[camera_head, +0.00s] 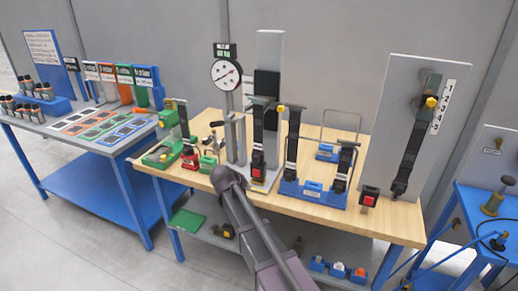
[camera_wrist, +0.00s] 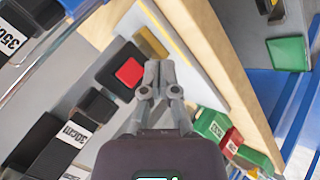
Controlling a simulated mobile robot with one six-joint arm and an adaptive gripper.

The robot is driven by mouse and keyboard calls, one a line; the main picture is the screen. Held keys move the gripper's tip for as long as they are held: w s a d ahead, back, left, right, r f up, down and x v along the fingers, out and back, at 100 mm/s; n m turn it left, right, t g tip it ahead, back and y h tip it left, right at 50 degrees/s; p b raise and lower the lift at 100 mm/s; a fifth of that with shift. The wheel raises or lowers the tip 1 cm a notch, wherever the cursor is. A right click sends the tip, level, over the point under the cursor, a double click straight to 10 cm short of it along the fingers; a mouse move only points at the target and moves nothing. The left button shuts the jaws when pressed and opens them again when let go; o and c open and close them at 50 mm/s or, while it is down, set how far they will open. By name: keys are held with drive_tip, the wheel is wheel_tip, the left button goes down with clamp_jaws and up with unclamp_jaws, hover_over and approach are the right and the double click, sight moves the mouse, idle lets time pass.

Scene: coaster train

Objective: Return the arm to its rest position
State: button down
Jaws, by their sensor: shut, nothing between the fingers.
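My gripper (camera_wrist: 160,72) is shut and empty in the wrist view. Its fingertips appear beside a black block with a red square button (camera_wrist: 129,72), and I cannot tell the exact gap between them. In the head view my arm (camera_head: 262,243) reaches up from the bottom edge to the front edge of the wooden-topped bench (camera_head: 375,218). Its dark far end is just left of the red-buttoned black belt unit (camera_head: 257,173). The gripper's fingers cannot be made out in the head view.
The bench carries a dial gauge (camera_head: 226,74), a blue-based belt stand (camera_head: 312,194), and a tall grey panel (camera_head: 393,125) with a hanging black belt. A blue table (camera_head: 60,125) with cards and bins stands left. Green and red blocks (camera_wrist: 212,125) lie near my gripper's right.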

drive_tip(key=s+d+f+m+g+y, duration=0.2)
drive_tip(key=s+d+m+g, duration=0.1)
drive_tip(key=s+d, duration=0.9)
drive_tip(key=s+d+f+m+g+y, duration=0.2)
drive_tip(key=s+d+f+g, duration=0.1)
drive_tip(key=s+d, duration=0.9)
drive_tip(key=shift+m+g+y, duration=0.4)
drive_tip(key=shift+g, duration=0.4)
drive_tip(key=c, duration=0.6)
unclamp_jaws()
drive_tip(key=shift+o, duration=0.2)
